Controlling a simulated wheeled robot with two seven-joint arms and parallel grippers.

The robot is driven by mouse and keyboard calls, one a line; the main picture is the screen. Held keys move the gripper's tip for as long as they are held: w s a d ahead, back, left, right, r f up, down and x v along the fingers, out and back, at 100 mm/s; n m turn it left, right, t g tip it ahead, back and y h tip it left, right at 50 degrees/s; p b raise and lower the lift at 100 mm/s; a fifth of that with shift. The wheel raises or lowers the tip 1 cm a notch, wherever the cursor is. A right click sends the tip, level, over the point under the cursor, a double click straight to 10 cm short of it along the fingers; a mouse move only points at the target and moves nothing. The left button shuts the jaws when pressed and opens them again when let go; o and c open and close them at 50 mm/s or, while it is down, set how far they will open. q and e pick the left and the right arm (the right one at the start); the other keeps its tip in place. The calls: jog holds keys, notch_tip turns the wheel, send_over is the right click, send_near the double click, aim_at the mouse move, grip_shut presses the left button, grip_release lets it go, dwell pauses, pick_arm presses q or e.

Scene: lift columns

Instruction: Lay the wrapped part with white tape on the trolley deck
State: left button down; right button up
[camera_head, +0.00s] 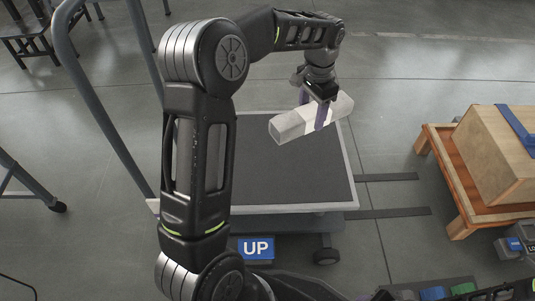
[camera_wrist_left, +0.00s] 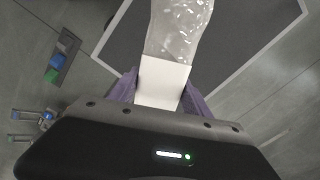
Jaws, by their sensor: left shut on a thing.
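My left gripper (camera_head: 322,108) is shut on the wrapped part (camera_head: 289,126), a long pale block in clear wrap with a band of white tape around its middle. The purple fingers grip it at the tape. In the left wrist view the wrapped part (camera_wrist_left: 178,30) reaches away from the gripper (camera_wrist_left: 161,90), and the white tape lies between the fingers. The part is held over the right side of the dark trolley deck (camera_head: 285,185), which has a pale rim. I cannot tell how high above the deck it is. My right gripper is not in view.
A cardboard box (camera_head: 490,145) with blue tape sits on a wooden table (camera_head: 455,190) at the right. The trolley's grey handle (camera_head: 95,95) rises at the left. The deck's middle looks bare.

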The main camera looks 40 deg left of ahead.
pick_arm(q)
jog(key=s+a+f+m, duration=0.4)
jog(key=a+f, duration=0.5)
jog(key=a, duration=0.3)
jog(key=shift+m, duration=0.8)
jog(key=b, duration=0.3)
send_over(268, 154)
jog(key=shift+a+f, duration=0.1)
jog(key=shift+f, duration=2.4)
jog(key=shift+f, duration=0.1)
notch_tip(268, 154, down, 5)
jog(key=shift+r+b, duration=0.1)
jog(key=shift+b, duration=0.8)
